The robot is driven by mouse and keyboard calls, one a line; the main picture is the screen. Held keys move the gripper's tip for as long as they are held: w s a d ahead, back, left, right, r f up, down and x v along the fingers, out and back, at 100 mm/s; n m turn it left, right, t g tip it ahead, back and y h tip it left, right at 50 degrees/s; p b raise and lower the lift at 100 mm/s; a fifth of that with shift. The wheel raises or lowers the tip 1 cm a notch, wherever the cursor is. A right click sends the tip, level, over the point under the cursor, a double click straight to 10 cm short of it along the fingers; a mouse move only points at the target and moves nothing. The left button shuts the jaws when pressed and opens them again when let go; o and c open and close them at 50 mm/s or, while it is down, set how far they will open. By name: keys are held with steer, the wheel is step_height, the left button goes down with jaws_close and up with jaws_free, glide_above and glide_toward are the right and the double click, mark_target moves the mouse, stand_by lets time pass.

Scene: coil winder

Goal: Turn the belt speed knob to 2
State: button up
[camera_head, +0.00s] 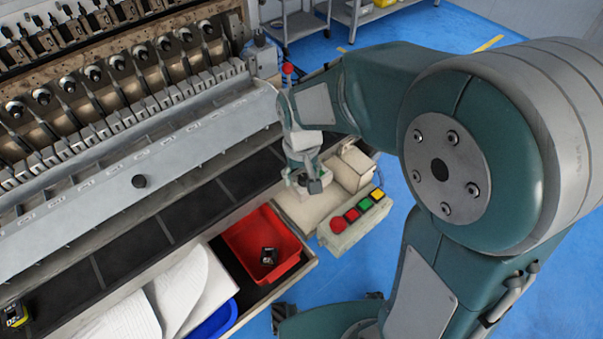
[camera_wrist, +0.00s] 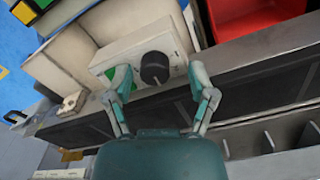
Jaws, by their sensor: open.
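The belt speed knob (camera_wrist: 154,68) is a black round knob on a pale control box (camera_wrist: 119,60), seen in the wrist view. My gripper (camera_wrist: 160,74) is open, with one fingertip on each side of the knob. The fingertips look close to the knob, but I cannot tell whether they touch it. The knob's pointer and scale numbers are too small to read. In the head view my gripper (camera_head: 308,182) is over the beige unit at the machine's right end, and the arm hides most of the knob area.
A red tray (camera_head: 262,247) holding a small dark object (camera_head: 268,256) stands left of the box. A button panel (camera_head: 355,218) with red, green and yellow buttons is at the right front. The long winding machine (camera_head: 120,110) fills the left. Blue floor (camera_head: 400,300) lies to the right.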

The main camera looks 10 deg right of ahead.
steer(key=shift+d, duration=0.25)
jaws_close()
steer(key=n, duration=0.4)
steer(key=shift+s, duration=0.1)
steer(key=n, duration=0.4)
steer(key=shift+f+n, duration=0.1)
steer(key=shift+n, duration=0.4)
steer(key=shift+c, duration=0.5)
jaws_free()
steer(key=shift+o, duration=0.5)
